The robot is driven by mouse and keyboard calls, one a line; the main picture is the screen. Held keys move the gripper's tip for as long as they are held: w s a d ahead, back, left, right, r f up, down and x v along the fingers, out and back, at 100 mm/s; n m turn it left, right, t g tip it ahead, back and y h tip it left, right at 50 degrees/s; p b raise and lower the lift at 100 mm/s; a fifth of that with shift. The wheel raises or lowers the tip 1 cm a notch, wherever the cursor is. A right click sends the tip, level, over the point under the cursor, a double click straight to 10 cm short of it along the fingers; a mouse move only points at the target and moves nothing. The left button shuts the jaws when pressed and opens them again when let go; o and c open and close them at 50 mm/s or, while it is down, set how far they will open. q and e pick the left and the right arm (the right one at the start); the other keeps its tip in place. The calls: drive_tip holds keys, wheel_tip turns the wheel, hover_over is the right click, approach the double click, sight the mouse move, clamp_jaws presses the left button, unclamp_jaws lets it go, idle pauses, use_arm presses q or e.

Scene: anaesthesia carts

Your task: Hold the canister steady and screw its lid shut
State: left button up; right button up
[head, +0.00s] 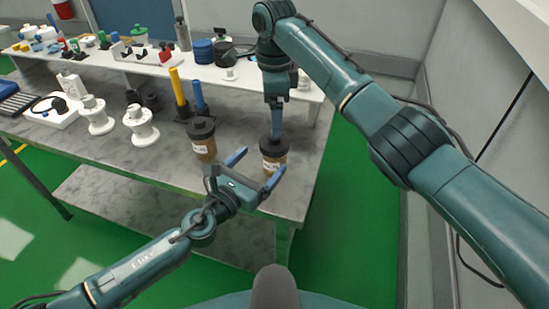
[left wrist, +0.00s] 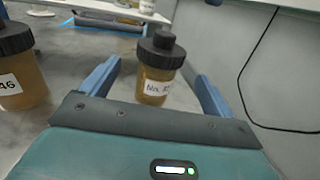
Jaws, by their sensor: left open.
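An amber canister (head: 272,157) with a black lid (head: 273,144) and a white label stands upright near the table's front right corner. In the left wrist view the canister (left wrist: 155,85) stands ahead of and between my left fingers, and its lid (left wrist: 161,50) sits on top with a raised knob. My left gripper (head: 256,168) is open, its blue fingers pointing toward the canister from the front; no grip shows. My right gripper (head: 277,122) points down just above the lid. Its fingers overlap in the view, so its opening and any contact are unclear.
A similar lidded canister (head: 204,148) stands to the left, close to my left gripper. White spools (head: 141,126) and yellow and blue upright handles (head: 179,92) stand farther left and back. A crowded white shelf (head: 150,68) runs behind. The wall closes off the right side.

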sight(268, 154)
use_arm(q)
drive_tip(key=x, duration=0.7)
drive_tip(key=shift+w+d, duration=0.1)
drive_tip(key=shift+w, duration=0.05)
drive_tip(key=c, duration=1.5)
clamp_jaws()
use_arm(e)
drive_tip(key=o, duration=0.4)
drive_tip(key=shift+c, duration=0.2)
wheel_tip(268, 154, up, 12)
use_arm(q)
drive_tip(key=o, duration=1.5)
unclamp_jaws()
